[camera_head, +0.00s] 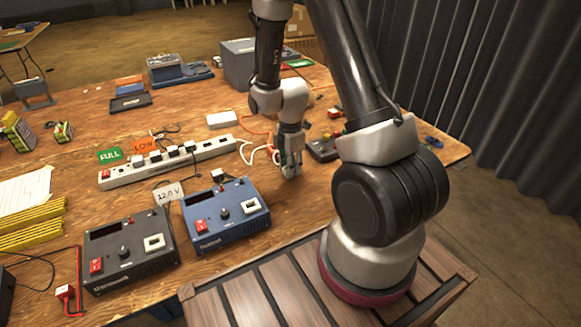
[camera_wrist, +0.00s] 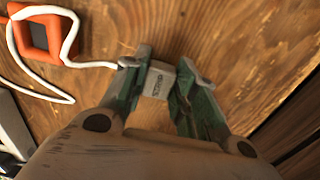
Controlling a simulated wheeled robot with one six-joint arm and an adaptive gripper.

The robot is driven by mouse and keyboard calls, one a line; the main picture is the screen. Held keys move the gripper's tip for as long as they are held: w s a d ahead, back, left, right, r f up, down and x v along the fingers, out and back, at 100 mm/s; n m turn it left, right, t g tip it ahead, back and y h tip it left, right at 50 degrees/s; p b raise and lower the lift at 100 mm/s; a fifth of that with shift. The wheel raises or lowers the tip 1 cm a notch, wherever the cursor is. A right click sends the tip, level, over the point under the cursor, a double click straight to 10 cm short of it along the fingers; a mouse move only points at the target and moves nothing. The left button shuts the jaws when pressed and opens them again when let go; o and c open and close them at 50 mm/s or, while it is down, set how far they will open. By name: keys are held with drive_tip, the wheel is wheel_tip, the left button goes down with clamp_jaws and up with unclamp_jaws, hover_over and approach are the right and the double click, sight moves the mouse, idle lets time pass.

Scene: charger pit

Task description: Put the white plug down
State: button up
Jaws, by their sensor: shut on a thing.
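The white plug (camera_wrist: 158,82) sits between the two fingers of my gripper (camera_wrist: 160,75) in the wrist view, with small print on its face. My gripper is shut on it. A white cord (camera_wrist: 98,65) runs from beside the fingers to the left in the wrist view. In the head view my gripper (camera_head: 290,168) points down close above the wooden table (camera_head: 320,185), to the right of the power strip. The plug is mostly hidden by the fingers there. I cannot tell whether the plug touches the table.
A white power strip (camera_head: 125,176) with several plugs lies left of my gripper. A blue charger (camera_head: 235,232) and a black charger (camera_head: 125,272) stand at the front. An orange-framed device (camera_wrist: 32,36) lies near the cord. Bare table lies around my gripper's fingers.

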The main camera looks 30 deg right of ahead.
drive_tip(key=shift+f, duration=0.2)
drive_tip(key=shift+f, duration=0.15)
drive_tip(key=o, duration=1.1)
drive_tip(key=shift+c, duration=0.2)
drive_tip(key=s+r+m+t, duration=0.1)
drive_tip(key=s+r+m, duration=0.3)
drive_tip(key=r, duration=1)
drive_tip(key=s+r+m+t, duration=0.1)
drive_tip(key=s+r+m, duration=0.35)
drive_tip(key=r, duration=0.85)
drive_tip(key=s+d+r+m+t, duration=0.1)
drive_tip(key=s+r+m+t, duration=0.1)
drive_tip(key=s+r+m, duration=0.5)
drive_tip(key=s+m, duration=0.2)
drive_tip(key=s, duration=0.2)
drive_tip(key=shift+s, duration=0.15)
